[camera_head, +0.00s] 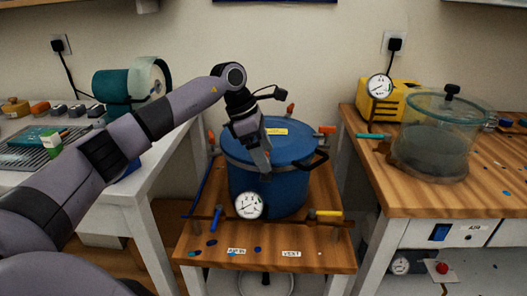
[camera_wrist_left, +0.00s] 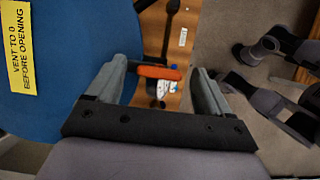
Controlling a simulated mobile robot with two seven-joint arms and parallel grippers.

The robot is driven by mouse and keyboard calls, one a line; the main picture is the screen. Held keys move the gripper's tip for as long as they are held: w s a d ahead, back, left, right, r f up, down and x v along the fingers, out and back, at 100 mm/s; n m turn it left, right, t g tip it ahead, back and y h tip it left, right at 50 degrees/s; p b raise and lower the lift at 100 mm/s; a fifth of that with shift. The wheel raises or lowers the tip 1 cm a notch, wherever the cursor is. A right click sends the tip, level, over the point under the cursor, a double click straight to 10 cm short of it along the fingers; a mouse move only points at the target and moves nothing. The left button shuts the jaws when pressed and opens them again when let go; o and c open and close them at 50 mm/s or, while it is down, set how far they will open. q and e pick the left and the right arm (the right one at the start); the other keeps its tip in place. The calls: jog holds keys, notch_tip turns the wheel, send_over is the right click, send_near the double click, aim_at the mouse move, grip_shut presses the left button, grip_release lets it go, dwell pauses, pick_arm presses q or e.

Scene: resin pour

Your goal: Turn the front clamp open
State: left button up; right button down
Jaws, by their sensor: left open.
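The blue pressure pot (camera_head: 262,190) stands on a small wooden stand, its blue lid (camera_head: 298,142) on. Orange-handled clamps show at its left (camera_head: 211,137), back (camera_head: 290,108) and right (camera_head: 327,129) rim. My left gripper (camera_head: 266,160) is over the front of the lid, pointing down, and hides the front clamp in the head view. In the left wrist view, the front clamp's orange handle (camera_wrist_left: 158,72) lies crosswise between the open fingers of my left gripper (camera_wrist_left: 160,85). I cannot tell whether a finger touches it. My right gripper is not in view.
A round gauge (camera_head: 249,205) sits at the pot's front, with a blue-handled valve (camera_head: 216,217) and a yellow-handled valve (camera_head: 328,213) on either side. A clear chamber (camera_head: 432,140) and a yellow pump (camera_head: 388,101) stand on the right bench. A yellow label (camera_wrist_left: 17,48) is on the lid.

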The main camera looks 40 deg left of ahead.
pick_arm(q)
jog(key=c, duration=1)
jog(key=shift+c, duration=0.2)
